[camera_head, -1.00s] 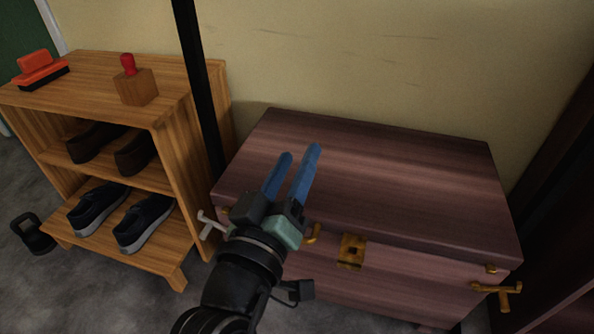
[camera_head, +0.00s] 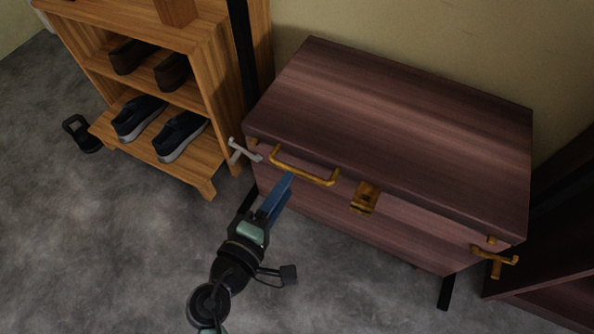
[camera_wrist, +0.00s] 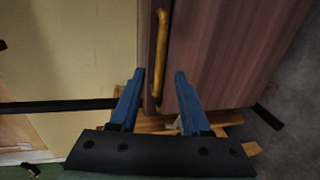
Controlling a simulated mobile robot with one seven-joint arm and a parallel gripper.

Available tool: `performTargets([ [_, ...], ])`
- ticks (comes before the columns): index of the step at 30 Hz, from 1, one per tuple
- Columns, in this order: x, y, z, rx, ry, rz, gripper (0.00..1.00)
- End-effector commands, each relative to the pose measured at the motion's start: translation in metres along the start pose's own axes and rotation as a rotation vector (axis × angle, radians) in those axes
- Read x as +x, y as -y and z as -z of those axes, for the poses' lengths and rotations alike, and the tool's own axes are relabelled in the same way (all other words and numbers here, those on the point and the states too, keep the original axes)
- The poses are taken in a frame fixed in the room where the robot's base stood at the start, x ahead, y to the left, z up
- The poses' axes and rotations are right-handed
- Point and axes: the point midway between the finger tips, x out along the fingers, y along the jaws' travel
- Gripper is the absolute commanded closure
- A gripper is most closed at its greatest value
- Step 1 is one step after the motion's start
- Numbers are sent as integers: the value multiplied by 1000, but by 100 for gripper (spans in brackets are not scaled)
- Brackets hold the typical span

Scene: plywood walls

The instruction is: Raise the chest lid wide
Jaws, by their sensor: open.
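The chest (camera_head: 400,120) is dark reddish wood with its lid (camera_head: 390,110) shut. A brass bar handle (camera_head: 303,170) runs along the lid's front edge, left of a brass latch plate (camera_head: 365,197). My gripper (camera_head: 283,190) is in front of the chest, just below the handle, and its blue fingers point toward it. In the wrist view the fingers (camera_wrist: 158,78) are apart and empty. The handle (camera_wrist: 161,50) rises ahead between their tips; whether it lies within their depth I cannot tell.
A silver T-shaped piece (camera_head: 241,151) and a brass one (camera_head: 496,259) stick out near the chest's front corners. A dark wooden unit stands right. Grey floor is clear in front.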

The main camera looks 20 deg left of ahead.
Motion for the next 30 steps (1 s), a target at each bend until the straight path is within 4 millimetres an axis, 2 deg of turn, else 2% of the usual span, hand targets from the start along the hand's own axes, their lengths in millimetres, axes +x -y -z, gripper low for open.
performTargets([
  [1,13,2,-1,3,3,-4,53],
  [3,26,2,0,2,2,-3,53],
  [9,52,1,0,1,2,-2,53],
  [13,59,0,0,0,1,0,53],
  [21,60,-1,-1,1,1,0,53],
  [22,60,-1,-1,1,1,0,55],
  [27,60,-1,0,1,1,0,85],
  [30,60,-1,0,1,1,0,100],
])
